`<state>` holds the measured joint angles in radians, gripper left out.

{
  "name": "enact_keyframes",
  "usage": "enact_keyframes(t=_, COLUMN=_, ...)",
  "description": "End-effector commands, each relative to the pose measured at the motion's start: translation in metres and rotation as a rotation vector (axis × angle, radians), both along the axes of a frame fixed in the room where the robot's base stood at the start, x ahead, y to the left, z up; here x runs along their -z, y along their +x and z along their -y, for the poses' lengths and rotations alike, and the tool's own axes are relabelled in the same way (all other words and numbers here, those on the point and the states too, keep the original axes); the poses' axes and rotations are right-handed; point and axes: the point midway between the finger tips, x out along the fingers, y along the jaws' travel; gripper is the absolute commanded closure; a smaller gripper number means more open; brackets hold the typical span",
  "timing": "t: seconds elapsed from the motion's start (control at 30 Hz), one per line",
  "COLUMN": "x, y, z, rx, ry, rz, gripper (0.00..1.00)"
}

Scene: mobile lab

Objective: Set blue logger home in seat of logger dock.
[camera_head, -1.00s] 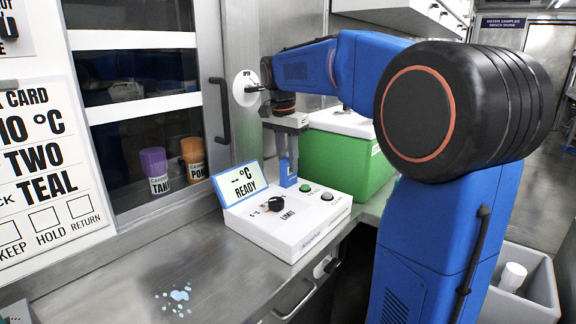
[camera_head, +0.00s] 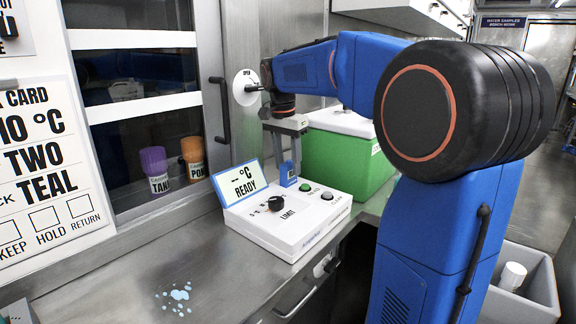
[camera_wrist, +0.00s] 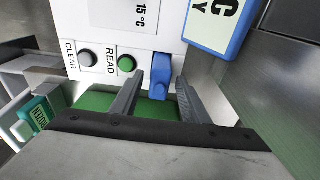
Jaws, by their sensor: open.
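The blue logger (camera_head: 289,173) stands upright at the back edge of the white logger dock (camera_head: 290,222), beside its green button. It also shows in the wrist view (camera_wrist: 161,68), next to the READ button. Whether it is fully down in its seat I cannot tell, because the seat is hidden by the logger and the fingers. My gripper (camera_head: 289,166) is open above and around the logger. In the wrist view my gripper's two fingers (camera_wrist: 158,84) stand on either side of the logger, with gaps between.
The dock carries a black dial (camera_head: 276,203) and a tilted display (camera_head: 240,183) reading READY. A green box with a white lid (camera_head: 345,150) stands just behind. Droplets (camera_head: 176,296) lie on the bench.

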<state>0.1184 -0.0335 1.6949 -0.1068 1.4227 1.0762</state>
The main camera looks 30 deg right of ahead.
Motion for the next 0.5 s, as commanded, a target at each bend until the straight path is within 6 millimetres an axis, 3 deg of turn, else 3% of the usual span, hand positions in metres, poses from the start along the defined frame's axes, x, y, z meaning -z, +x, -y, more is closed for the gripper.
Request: enact_keyframes(t=0.5, x=-0.091, y=-0.004, z=-0.01, rx=0.0, ry=0.0, rz=0.003, gripper=0.58)
